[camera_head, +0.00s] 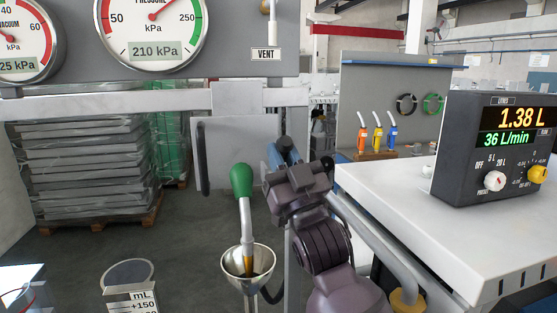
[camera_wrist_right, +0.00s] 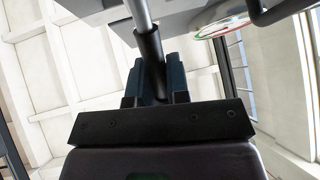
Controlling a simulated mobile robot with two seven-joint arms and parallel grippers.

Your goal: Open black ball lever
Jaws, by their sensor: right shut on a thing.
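My right gripper (camera_head: 285,152) is in the middle of the head view, its blue-grey fingers pointing away from me, right of the green-handled nozzle. In the right wrist view its fingers (camera_wrist_right: 156,80) are shut around a black grip (camera_wrist_right: 151,46) on a bare metal rod (camera_wrist_right: 140,14), which I take to be the black ball lever. In the head view the held part is hidden by the gripper and my arm. Whether the lever is turned open or closed cannot be told. My left gripper is not in view.
A green handle (camera_head: 241,179) with a metal spout stands over a steel funnel (camera_head: 236,262) close left of my arm. A white counter (camera_head: 430,218) with a flow display (camera_head: 497,150) is at right. A gauge panel (camera_head: 235,62) spans the top left, its dial reading 210 kPa.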

